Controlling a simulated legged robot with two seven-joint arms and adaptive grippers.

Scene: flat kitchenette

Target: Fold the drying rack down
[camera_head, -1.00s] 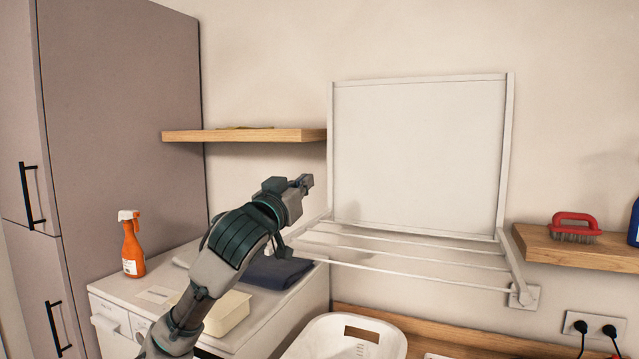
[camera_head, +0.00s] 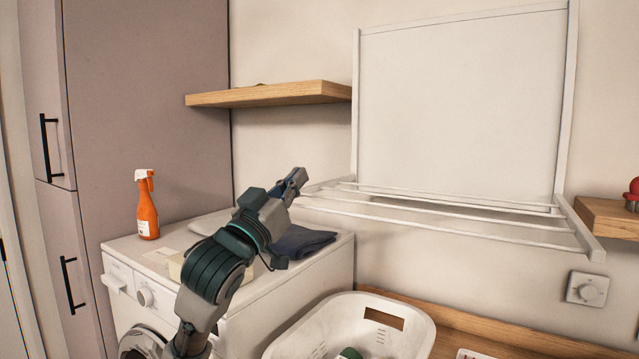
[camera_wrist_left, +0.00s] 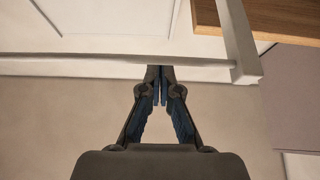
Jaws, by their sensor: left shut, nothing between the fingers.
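The white drying rack has a back panel (camera_head: 462,105) upright against the wall. Its barred frame (camera_head: 450,219) sticks out from the panel's lower edge, roughly level. My left gripper (camera_head: 299,176) is shut and empty, at the left end of the barred frame, pointing up and right. In the left wrist view, the shut fingertips (camera_wrist_left: 160,72) reach the edge of a white rack bar (camera_wrist_left: 80,61). I cannot tell whether they touch it. My right gripper is not in view.
A wooden shelf (camera_head: 270,94) is on the wall left of the rack; another (camera_head: 608,218) is right. Below stand a washing machine (camera_head: 290,280) with an orange spray bottle (camera_head: 148,212) and dark folded cloth (camera_head: 303,242), and a white basket (camera_head: 405,322). A wall dial (camera_head: 587,288) sits lower right.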

